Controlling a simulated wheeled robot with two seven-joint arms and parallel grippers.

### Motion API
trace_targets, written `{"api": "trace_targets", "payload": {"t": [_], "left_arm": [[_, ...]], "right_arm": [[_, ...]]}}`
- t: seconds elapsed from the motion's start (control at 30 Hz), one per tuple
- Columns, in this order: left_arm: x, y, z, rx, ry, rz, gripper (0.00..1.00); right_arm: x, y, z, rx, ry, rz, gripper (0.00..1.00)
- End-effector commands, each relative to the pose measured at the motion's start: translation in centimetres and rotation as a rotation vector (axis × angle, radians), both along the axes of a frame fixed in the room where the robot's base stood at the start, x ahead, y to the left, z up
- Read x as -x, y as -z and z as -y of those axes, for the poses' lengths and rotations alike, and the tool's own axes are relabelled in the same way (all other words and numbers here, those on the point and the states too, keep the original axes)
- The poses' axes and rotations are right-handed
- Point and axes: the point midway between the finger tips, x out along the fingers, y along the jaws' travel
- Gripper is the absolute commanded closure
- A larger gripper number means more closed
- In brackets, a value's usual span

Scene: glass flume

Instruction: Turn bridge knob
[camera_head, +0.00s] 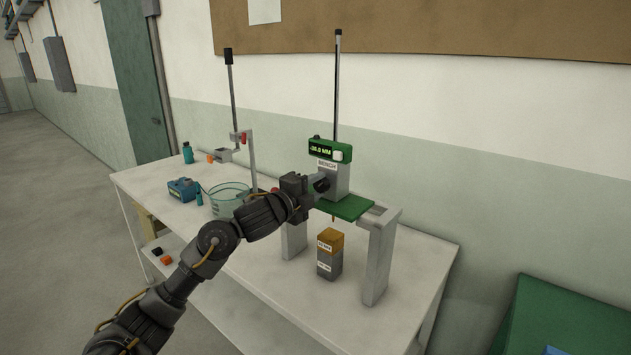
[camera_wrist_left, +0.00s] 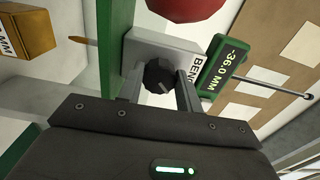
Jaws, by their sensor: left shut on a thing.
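The bench bridge has a green crosspiece (camera_head: 346,207) on grey legs (camera_head: 378,262) and a grey head labelled BENCH (camera_head: 337,178). Its green display (camera_head: 331,149) reads -36.0 MM in the left wrist view (camera_wrist_left: 226,70). The black ridged knob (camera_head: 321,185) is on the head's side and shows clearly in the left wrist view (camera_wrist_left: 159,76). My left gripper (camera_head: 309,188) is shut on the knob, with one finger on each side of it in the left wrist view (camera_wrist_left: 160,92). The arm hides part of the bridge. My right gripper is not in view.
An orange and grey labelled block (camera_head: 329,257) stands under the bridge, below a small pointed tip (camera_head: 333,218). A clear beaker (camera_head: 229,201), a blue device (camera_head: 183,190) and a grey stand (camera_head: 250,160) are left of the bridge. The white table's front right (camera_head: 415,300) is clear.

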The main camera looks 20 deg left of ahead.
Motion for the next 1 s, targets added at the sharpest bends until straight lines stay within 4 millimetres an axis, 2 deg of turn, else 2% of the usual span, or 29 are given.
{"api": "trace_targets", "payload": {"t": [0.33,0.93,0.97,1.0], "left_arm": [[0.0,-0.02,-0.01,0.147,-0.001,-0.047,0.88],[0.0,0.12,-0.01,0.176,-0.001,-0.057,0.88],[-0.01,0.12,0.0,0.176,-0.001,-0.057,0.61],[-0.01,0.12,0.0,0.175,-0.001,-0.056,0.56]], "right_arm": [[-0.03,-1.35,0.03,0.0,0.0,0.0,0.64],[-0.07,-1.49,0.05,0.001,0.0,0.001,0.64],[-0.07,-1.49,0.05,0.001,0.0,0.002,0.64],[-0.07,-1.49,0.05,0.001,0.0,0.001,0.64]]}}
